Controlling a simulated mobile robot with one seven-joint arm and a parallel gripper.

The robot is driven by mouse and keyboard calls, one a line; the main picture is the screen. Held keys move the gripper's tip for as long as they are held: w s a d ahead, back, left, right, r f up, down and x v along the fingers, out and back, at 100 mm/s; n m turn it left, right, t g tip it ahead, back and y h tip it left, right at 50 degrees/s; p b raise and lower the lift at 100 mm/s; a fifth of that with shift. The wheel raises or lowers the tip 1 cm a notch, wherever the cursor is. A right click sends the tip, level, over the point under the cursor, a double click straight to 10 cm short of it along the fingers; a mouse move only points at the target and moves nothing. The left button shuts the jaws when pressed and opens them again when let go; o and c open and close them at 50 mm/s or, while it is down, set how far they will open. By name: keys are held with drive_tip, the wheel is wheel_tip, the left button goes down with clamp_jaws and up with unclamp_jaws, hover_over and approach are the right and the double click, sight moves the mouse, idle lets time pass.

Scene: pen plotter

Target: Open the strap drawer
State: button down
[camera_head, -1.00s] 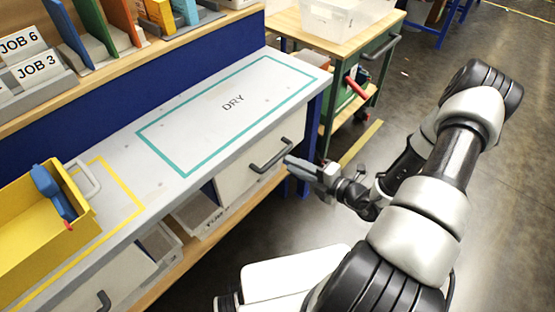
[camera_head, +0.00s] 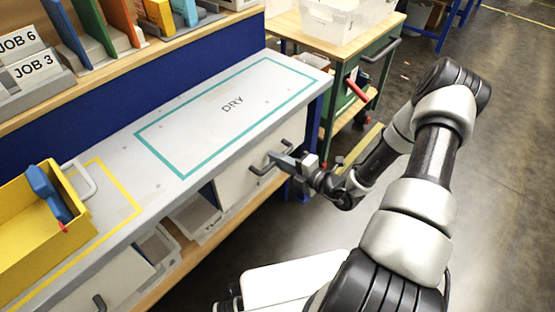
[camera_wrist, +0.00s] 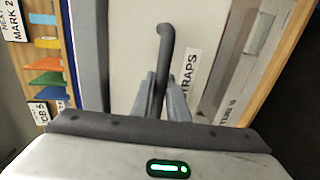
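The strap drawer (camera_head: 238,182) has a pale front under the bench top and looks shut. In the wrist view its front (camera_wrist: 130,40) carries a "STRAPS" label (camera_wrist: 190,68). Its dark bar handle (camera_head: 257,170) also shows in the wrist view (camera_wrist: 164,45). My gripper (camera_head: 277,158) is at the right part of the handle. In the wrist view my gripper's fingers (camera_wrist: 161,82) stand on either side of the bar, apart from each other and close to it. The lower part of the bar is hidden between the fingers; I see no clear grip on it.
The bench top (camera_head: 205,165) has a teal "DRY" outline. A yellow bin (camera_head: 85,220) with a blue tool stands at the left. Open trays (camera_head: 195,215) sit on the shelf below. A green cart (camera_head: 350,100) stands behind right. The floor at right is clear.

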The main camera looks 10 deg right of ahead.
drive_tip(key=shift+s+d, duration=0.1)
drive_tip(key=f+p+v, duration=0.1)
drive_tip(key=f+v, duration=0.1)
drive_tip(key=v, duration=0.9)
drive_tip(key=s+f+p+v, duration=0.1)
drive_tip(key=f+p+v, duration=0.1)
drive_tip(key=v, duration=1)
drive_tip(key=shift+s+d+f, duration=0.15)
drive_tip(key=shift+d+f, duration=0.25)
drive_tip(key=shift+d, duration=0.05)
drive_tip(key=c, duration=2)
unclamp_jaws()
drive_tip(key=p+v, duration=0.1)
drive_tip(key=v, duration=1.6)
drive_tip(key=shift+s+p, duration=0.25)
drive_tip(key=shift+p, duration=0.15)
drive_tip(key=shift+d, duration=0.15)
